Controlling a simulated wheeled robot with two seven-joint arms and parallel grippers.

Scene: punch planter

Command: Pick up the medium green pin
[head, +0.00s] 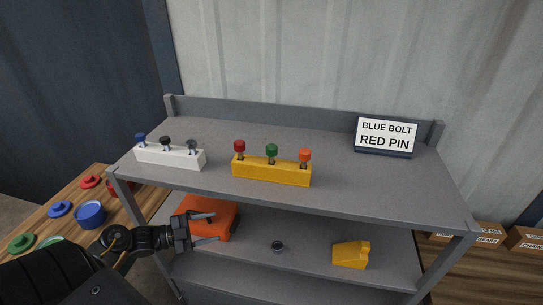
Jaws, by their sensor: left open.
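The green pin (271,150) stands upright in the middle of a yellow block (271,175) on the top shelf. A red pin (239,146) stands to its left and an orange pin (305,155) to its right in the same block. My left gripper (214,227) is open and empty, in front of the shelf unit and below the top shelf's level, to the lower left of the yellow block. An orange case (222,211) lies behind its fingers. My right gripper is not in view.
A white block (170,157) with blue, black and grey bolts stands left on the top shelf (375,182). A sign (386,136) reads "BLUE BOLT RED PIN". The lower shelf holds a yellow piece (351,255) and a small dark ring (277,246). A wooden table (45,225) holds coloured lids and pots.

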